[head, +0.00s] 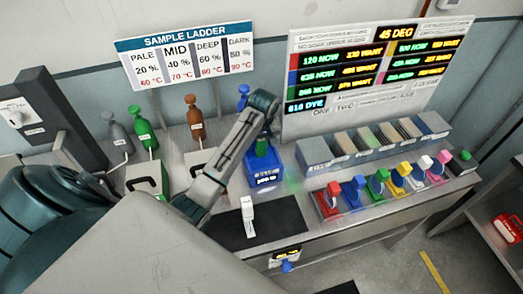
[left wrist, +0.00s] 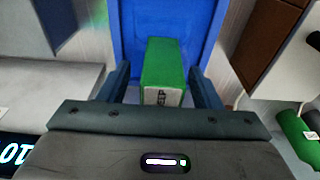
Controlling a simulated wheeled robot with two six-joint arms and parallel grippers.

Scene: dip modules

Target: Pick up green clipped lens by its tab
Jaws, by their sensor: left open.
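My left gripper (head: 263,128) is open over the blue station (head: 266,172) on the bench. In the left wrist view a green block (left wrist: 164,68) marked DEEP stands in the blue station, between my two open fingers (left wrist: 163,85), with a gap on both sides. Its green also shows under the gripper in the head view (head: 262,147). A green clipped piece (head: 379,178), apparently the green clipped lens, stands in the row of coloured clipped pieces at the right, well away from the gripper. Its tab is too small to make out. My right gripper is out of view.
Red (head: 328,201), blue (head: 355,190) and yellow (head: 402,172) clipped pieces flank the green one closely. A grey rack (head: 318,152) stands behind them. A white upright device (head: 248,216) stands on a black mat (head: 285,212). Bottles stand at the back left.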

